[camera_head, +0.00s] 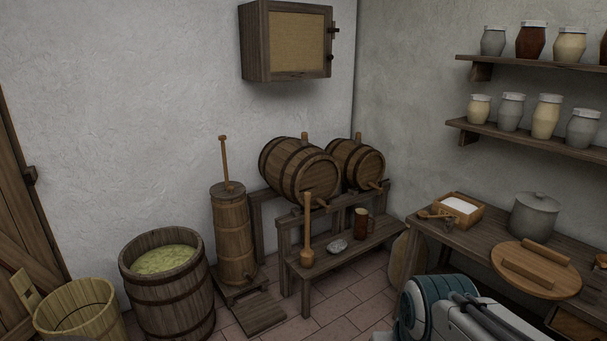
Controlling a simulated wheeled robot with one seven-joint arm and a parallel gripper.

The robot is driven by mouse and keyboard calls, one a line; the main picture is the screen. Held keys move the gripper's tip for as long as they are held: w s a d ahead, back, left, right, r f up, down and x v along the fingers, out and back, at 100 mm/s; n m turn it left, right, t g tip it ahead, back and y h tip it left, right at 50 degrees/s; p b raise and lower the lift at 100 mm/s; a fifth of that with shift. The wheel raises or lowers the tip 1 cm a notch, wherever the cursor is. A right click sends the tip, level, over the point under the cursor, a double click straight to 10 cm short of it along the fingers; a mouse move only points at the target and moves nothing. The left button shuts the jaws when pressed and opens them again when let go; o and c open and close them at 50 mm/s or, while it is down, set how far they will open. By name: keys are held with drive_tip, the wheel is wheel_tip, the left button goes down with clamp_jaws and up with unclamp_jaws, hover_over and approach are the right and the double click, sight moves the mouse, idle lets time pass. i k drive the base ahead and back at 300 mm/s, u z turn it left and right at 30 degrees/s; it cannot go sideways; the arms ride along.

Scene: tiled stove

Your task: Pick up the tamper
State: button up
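The tamper (308,230) appears to be the wooden tool with a long thin handle and a thicker block at its lower end. It stands upright on the low bench (350,246), near the bench's front left end, in front of the left barrel. Part of my own arm, white and teal, shows at the bottom right. My gripper is not in the picture, so its state and its place relative to the tamper do not show.
Two barrels (298,168) lie behind. A churn (234,235) with an upright stick and a tub of green contents (167,261) stand left. A table (470,235) stands right. Tiled floor shows in front.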

sight(306, 254)
drive_tip(key=i, duration=3.2)
drive_tip(key=u, duration=1.1)
